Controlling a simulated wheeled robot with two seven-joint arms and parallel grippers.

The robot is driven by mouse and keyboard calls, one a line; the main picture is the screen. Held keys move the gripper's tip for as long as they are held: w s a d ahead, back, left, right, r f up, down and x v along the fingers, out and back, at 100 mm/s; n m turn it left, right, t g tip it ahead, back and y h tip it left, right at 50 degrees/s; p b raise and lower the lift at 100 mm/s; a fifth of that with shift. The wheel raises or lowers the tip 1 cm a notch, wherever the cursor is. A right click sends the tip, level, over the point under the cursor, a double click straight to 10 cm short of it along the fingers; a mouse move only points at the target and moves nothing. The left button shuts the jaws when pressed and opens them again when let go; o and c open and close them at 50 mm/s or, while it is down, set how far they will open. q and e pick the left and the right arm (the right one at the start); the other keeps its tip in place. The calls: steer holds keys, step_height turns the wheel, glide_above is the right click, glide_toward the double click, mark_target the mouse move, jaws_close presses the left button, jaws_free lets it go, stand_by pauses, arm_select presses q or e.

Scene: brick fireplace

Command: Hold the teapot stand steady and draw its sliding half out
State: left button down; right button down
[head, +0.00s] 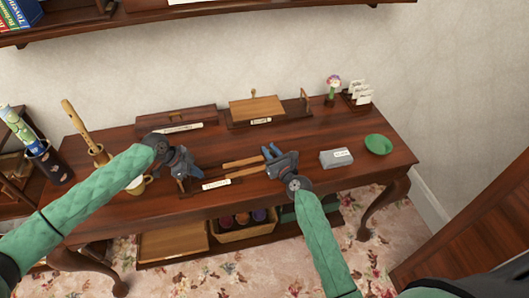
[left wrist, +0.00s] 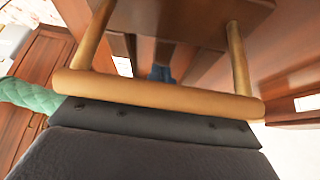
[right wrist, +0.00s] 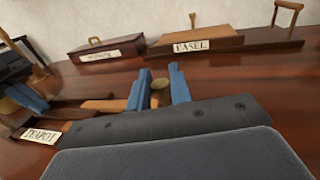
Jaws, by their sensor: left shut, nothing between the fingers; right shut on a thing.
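The teapot stand (head: 240,181) lies near the front edge of the table, with a white label reading TEAPOT (right wrist: 42,135). Pale wooden rails (head: 243,162) show between its dark left part and my right gripper. My right gripper (head: 271,151) is shut on a small round wooden knob (right wrist: 159,90). My left gripper (head: 183,166) is shut at the stand's left end with nothing between its fingers. In the left wrist view a wooden bar handle (left wrist: 155,93) on two posts crosses close before it; blue fingertips (left wrist: 161,73) show beyond the bar, the rest hidden.
Behind stand a labelled dark box (head: 172,117) and an easel (head: 257,107). A flute on a stand (head: 78,125) is at the left. A shelf (head: 200,17) hangs above.

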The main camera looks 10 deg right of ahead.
arm_select(q)
steer(key=shift+f, duration=0.2)
arm_select(e)
steer(key=c, duration=1.3)
jaws_free()
steer(key=shift+s, duration=0.1)
steer(key=v, duration=1.2)
arm_select(q)
steer(key=shift+r, duration=0.1)
steer(key=shift+r+p, duration=1.8)
steer(key=shift+r, duration=1.25)
arm_select(e)
step_height(320, 180, up, 4)
steer(key=shift+f, duration=0.25)
steer(key=shift+f, duration=0.1)
